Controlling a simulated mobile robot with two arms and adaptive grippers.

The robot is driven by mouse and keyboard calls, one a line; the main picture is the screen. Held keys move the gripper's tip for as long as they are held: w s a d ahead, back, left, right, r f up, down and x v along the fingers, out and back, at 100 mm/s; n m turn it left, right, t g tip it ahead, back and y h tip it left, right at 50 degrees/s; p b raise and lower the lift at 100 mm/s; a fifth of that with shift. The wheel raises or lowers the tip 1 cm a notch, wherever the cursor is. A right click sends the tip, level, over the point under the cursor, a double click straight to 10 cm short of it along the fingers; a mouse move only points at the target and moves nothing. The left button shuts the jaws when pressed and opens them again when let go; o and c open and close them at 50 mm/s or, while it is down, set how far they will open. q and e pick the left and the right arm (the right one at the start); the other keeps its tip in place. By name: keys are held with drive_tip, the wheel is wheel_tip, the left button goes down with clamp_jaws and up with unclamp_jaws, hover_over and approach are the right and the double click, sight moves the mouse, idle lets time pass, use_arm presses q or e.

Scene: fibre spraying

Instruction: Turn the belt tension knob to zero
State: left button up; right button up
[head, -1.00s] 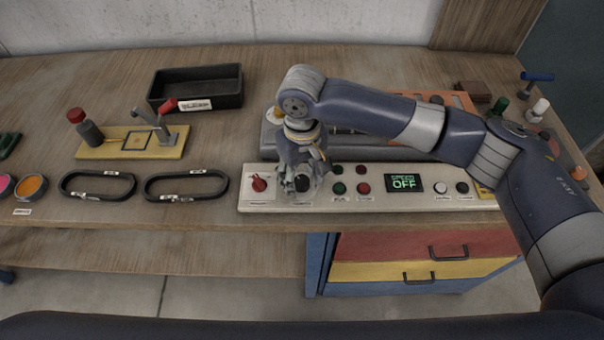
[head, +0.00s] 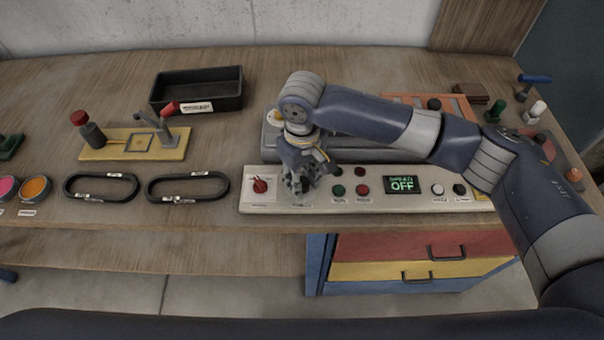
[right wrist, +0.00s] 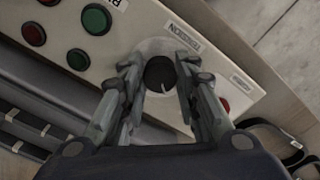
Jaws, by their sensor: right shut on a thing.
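The tension knob (right wrist: 160,73) is black and round with a white pointer line, and sits on a pale round dial plate beside a label reading TENSION. In the right wrist view its pointer line is at the lower edge, towards my palm. My right gripper (head: 301,184) points down onto the control panel (head: 381,207) and is shut on the knob, one finger on each side. In the head view the gripper hides the knob. The dial's scale marks are too small to read. My left gripper is in neither view.
On the panel, a red switch (head: 260,185) is left of the gripper. Green and red buttons and a display (head: 403,185) reading OFF are to its right. Two black belts (head: 187,187) lie left of the panel. A black tray (head: 196,88) stands behind.

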drive_tip(key=n+p, duration=0.3)
drive_tip(key=shift+r, duration=0.2)
drive_tip(key=n+p, duration=0.1)
drive_tip(key=n, duration=0.1)
drive_tip(key=shift+f+n, duration=0.1)
drive_tip(key=shift+n, duration=0.2)
drive_tip(key=shift+n+p, duration=0.65)
drive_tip(key=shift+n, duration=0.25)
drive_tip(key=shift+f, duration=0.1)
drive_tip(key=o, duration=1.1)
drive_tip(key=shift+c, duration=0.2)
